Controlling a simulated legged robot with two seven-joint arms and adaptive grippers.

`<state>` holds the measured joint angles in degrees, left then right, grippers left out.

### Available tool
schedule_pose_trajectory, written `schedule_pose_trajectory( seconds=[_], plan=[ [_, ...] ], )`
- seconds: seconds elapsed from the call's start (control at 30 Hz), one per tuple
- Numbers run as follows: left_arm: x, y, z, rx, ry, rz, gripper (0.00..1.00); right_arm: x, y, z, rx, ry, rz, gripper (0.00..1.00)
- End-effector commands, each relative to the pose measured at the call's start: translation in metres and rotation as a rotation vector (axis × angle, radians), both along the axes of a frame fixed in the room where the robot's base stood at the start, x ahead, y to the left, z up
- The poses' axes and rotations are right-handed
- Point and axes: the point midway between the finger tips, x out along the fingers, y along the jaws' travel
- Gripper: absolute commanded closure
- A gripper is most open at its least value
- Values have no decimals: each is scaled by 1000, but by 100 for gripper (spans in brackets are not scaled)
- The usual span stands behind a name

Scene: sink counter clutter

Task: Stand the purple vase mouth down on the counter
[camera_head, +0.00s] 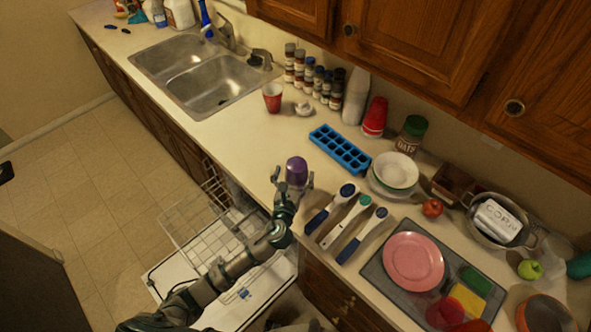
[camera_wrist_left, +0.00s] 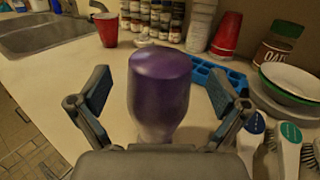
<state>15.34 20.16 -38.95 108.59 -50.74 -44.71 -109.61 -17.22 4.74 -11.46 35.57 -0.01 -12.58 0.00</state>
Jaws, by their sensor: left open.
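The purple vase (camera_head: 297,171) is on the counter near its front edge, above the open dishwasher. In the left wrist view the vase (camera_wrist_left: 160,88) looks upright, with a smooth, closed, rounded purple end on top and a paler, narrower part below. No opening shows on top; its lower end is hidden behind my gripper. My left gripper (camera_head: 292,184) is open, with one finger on each side of the vase. In the left wrist view gaps show between the vase and both fingers. My right gripper is not in view.
A blue ice tray (camera_head: 341,150) lies behind the vase, and several brushes (camera_head: 346,219) lie to its right. A red cup (camera_head: 272,97) stands by the sink (camera_head: 215,85). Stacked bowls (camera_head: 394,174) stand farther right. Counter left of the vase is clear. The dishwasher rack (camera_head: 215,230) is below.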

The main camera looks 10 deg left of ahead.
Motion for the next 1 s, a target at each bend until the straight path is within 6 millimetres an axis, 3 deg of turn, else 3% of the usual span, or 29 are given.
schedule_pose_trajectory(
  seconds=[0.3, 0.5, 1.0],
  plan=[
    [-69, 1, -5, -1, 3, -2, 0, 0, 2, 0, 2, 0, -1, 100],
    [-99, 1, -6, 0, 1, -1, 0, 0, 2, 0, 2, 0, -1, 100],
    [-107, 1, -6, 0, -1, 0, 0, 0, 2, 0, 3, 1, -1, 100]
  ],
)
